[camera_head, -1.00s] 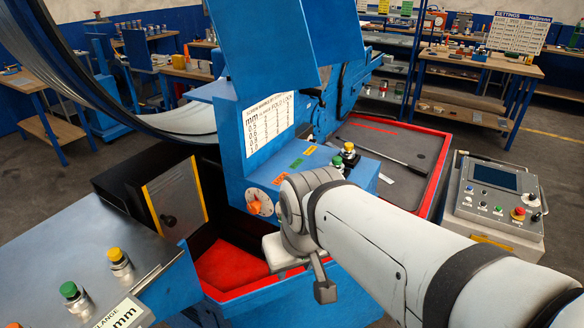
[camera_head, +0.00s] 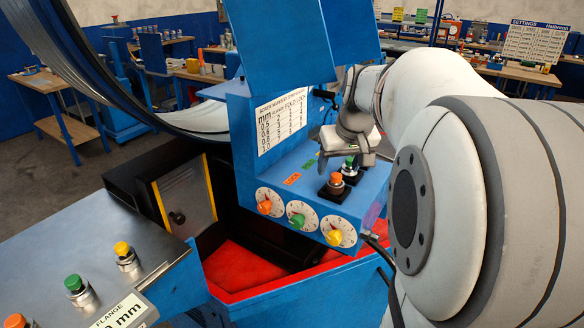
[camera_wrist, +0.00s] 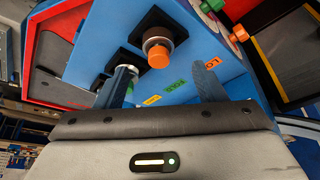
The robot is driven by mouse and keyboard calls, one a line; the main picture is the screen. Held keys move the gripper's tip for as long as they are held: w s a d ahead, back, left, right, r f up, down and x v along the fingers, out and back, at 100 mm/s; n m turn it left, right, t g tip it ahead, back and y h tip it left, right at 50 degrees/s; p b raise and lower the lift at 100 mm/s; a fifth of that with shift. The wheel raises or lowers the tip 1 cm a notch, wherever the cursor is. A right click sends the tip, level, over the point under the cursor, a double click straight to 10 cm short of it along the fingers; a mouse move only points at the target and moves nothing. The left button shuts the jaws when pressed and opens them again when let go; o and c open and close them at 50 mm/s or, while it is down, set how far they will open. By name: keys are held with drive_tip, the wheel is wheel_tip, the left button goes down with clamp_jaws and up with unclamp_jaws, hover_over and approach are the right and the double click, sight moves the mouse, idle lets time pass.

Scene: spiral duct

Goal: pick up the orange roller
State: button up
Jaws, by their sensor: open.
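An orange-topped roller (camera_head: 336,181) stands upright in a black square base on the blue machine's sloping panel. In the wrist view its orange cap and metal collar (camera_wrist: 158,52) show above and between my fingers, apart from them. My gripper (camera_head: 345,152) is open over the panel, just behind and above this roller; its spread fingers also show in the wrist view (camera_wrist: 164,78). A green-topped roller (camera_head: 350,162) stands directly behind the orange one, partly covered by my gripper. Another orange-topped piece (camera_head: 15,321) is cut off at the lower left.
Orange, green and yellow dials (camera_head: 297,219) line the panel's front. A grey-topped bench (camera_head: 95,240) at the left holds green (camera_head: 74,285) and yellow (camera_head: 122,250) pieces. A large metal ring (camera_head: 85,65) curves at the upper left. A red tray (camera_head: 245,268) lies below.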

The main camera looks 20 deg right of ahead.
sight(336, 175)
drive_tip(key=p+x, duration=0.1)
drive_tip(key=x, duration=0.4)
drive_tip(key=shift+s, duration=0.1)
drive_tip(key=shift+c, duration=0.4)
drive_tip(key=c, duration=1.1)
drive_tip(key=shift+c, duration=0.2)
